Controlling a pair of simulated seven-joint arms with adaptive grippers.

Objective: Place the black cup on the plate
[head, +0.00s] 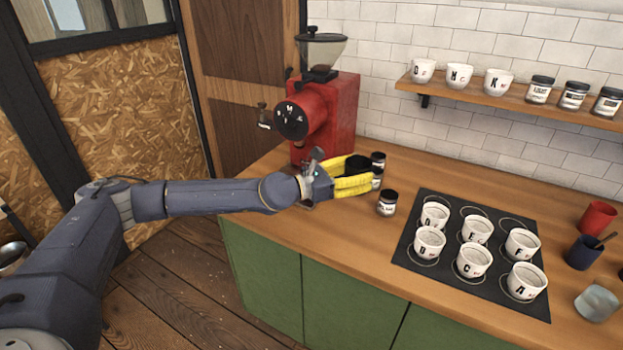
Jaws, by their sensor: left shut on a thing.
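My left gripper (374,178), with yellow fingers, reaches in from the left over the counter in front of the red grinder. My right gripper is out of view.
A second dark-lidded jar (387,203) stands just in front of the gripper. The red grinder (328,115) stands behind it. A red cup (599,217) and a glass (597,302) are at the right. A wall shelf (510,95) holds cups and jars. The front-left counter is clear.

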